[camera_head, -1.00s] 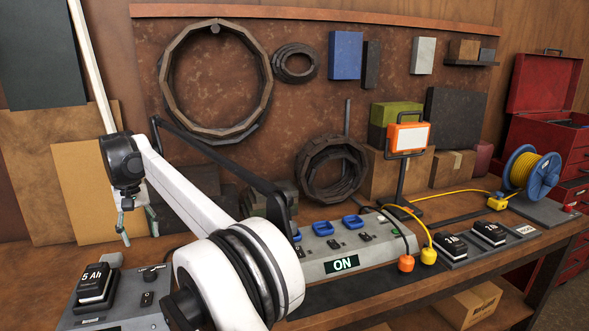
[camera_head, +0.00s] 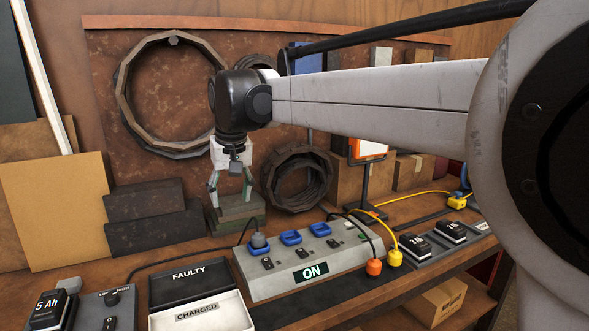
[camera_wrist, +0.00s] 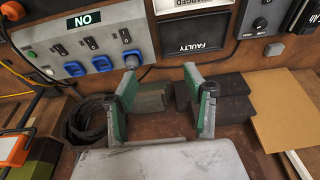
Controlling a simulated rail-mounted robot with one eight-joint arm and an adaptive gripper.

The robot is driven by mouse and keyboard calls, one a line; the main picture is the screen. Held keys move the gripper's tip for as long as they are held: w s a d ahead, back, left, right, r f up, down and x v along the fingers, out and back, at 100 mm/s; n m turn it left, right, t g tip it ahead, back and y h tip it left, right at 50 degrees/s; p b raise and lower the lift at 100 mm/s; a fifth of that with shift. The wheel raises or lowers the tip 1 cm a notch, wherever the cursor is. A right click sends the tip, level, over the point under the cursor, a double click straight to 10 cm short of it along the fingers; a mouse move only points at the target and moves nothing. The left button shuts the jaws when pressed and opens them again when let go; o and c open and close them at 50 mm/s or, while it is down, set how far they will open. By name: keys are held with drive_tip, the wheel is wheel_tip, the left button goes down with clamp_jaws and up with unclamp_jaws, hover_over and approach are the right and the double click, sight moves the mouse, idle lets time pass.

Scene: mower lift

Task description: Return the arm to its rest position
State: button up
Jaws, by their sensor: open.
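My gripper (camera_head: 231,194) hangs pointing down from my raised arm, above the back of the workbench (camera_head: 205,245). Its two green fingers are apart and hold nothing. In the wrist view my gripper (camera_wrist: 160,68) is also open and empty, with bench surface and grey-green blocks (camera_wrist: 152,98) beyond the gap. The power strip (camera_head: 300,262) with blue sockets and an "ON" display lies in front of and below the gripper. A grey plug (camera_head: 259,241) sits in its leftmost socket.
Black and white trays marked FAULTY (camera_head: 188,282) and CHARGED (camera_head: 203,314) lie at the front. Battery chargers stand at left (camera_head: 90,308) and right (camera_head: 432,246). An orange work lamp (camera_head: 367,150) stands at the back. Black rings (camera_head: 297,180) lean near the gripper.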

drive_tip(key=s+d+m+t, duration=0.1)
drive_tip(key=s+d, duration=0.3)
drive_tip(key=d, duration=0.3)
drive_tip(key=s+d+f+m, duration=0.1)
drive_tip(key=s+d, duration=0.3)
drive_tip(key=d, duration=0.4)
drive_tip(key=s+d+m+t, duration=0.1)
drive_tip(key=s+d, duration=0.4)
drive_tip(key=d, duration=0.2)
drive_tip(key=s+d+f+m+t+h, duration=0.1)
drive_tip(key=s+d+f+m+t, duration=0.1)
drive_tip(key=s+d+f, duration=1)
drive_tip(key=s, duration=0.3)
drive_tip(key=shift+d+t, duration=0.3)
